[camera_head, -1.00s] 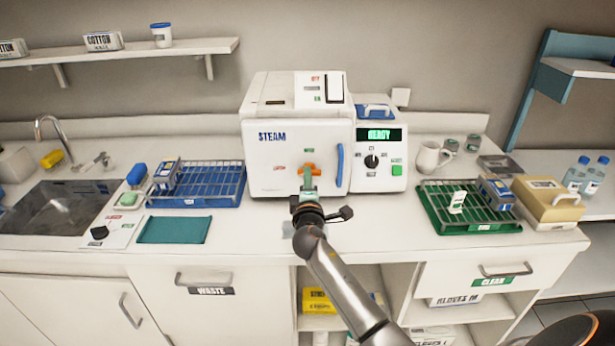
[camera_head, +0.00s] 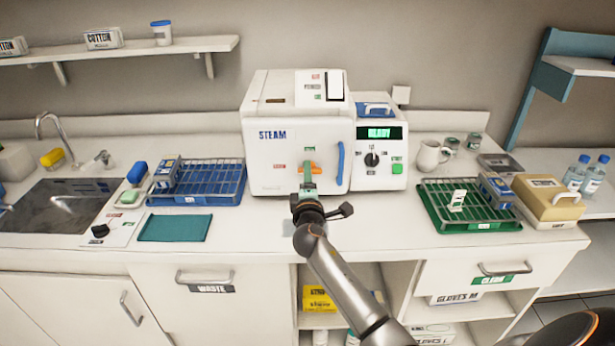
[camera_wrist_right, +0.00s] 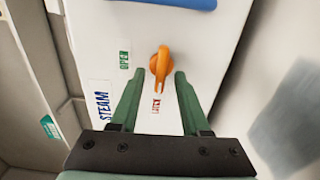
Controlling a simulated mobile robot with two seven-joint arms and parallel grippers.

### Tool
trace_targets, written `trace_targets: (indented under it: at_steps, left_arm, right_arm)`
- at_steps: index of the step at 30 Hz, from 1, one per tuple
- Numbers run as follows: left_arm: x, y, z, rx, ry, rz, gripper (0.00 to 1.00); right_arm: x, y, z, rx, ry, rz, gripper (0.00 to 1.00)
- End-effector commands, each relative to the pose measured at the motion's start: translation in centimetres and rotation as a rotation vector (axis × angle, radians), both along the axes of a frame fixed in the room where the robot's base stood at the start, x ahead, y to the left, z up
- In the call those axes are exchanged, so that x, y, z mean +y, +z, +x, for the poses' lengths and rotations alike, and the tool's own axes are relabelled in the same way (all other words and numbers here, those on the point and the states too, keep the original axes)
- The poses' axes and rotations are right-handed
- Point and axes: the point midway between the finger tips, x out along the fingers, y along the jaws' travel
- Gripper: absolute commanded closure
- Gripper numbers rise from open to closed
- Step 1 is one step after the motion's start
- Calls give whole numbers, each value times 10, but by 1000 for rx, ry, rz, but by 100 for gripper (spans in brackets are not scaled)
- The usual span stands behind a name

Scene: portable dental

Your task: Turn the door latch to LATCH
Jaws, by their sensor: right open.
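The orange door latch (camera_head: 316,168) is on the white front door of the steam sterilizer (camera_head: 264,163). The wrist view shows the latch (camera_wrist_right: 160,64) with its lever pointing down in that picture, toward the red LATCH label (camera_wrist_right: 156,105). The green OPEN label (camera_wrist_right: 124,60) is to its left. My right gripper (camera_head: 308,174) is in front of the door and partly covers the latch in the head view. In the wrist view my right gripper (camera_wrist_right: 159,76) is open, with one green finger on each side of the lever. Contact cannot be told. My left gripper is out of view.
A blue vertical handle (camera_head: 340,164) is on the door right of the latch. The control panel (camera_head: 380,157) is further right. A blue rack (camera_head: 225,192) stands left, a green tray (camera_head: 435,222) right. The counter front between them is mostly clear.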

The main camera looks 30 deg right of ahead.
Motion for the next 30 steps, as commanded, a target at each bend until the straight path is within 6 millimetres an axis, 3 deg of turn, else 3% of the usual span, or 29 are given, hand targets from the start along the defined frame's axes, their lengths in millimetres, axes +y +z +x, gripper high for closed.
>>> trace_targets:
  at_steps: [6, 11, 24, 30]
  left_arm:
    - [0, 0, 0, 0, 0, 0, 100]
    - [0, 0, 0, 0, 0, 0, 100]
    - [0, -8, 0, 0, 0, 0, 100]
    - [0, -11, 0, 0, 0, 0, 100]
  right_arm:
    - [2, -1, -2, 1, 0, 2, 54]
    - [10, -2, -15, 1, 2, 2, 54]
    - [53, -2, -86, 1, 1, 3, 54]
    - [64, -1, -104, 0, 0, 2, 54]
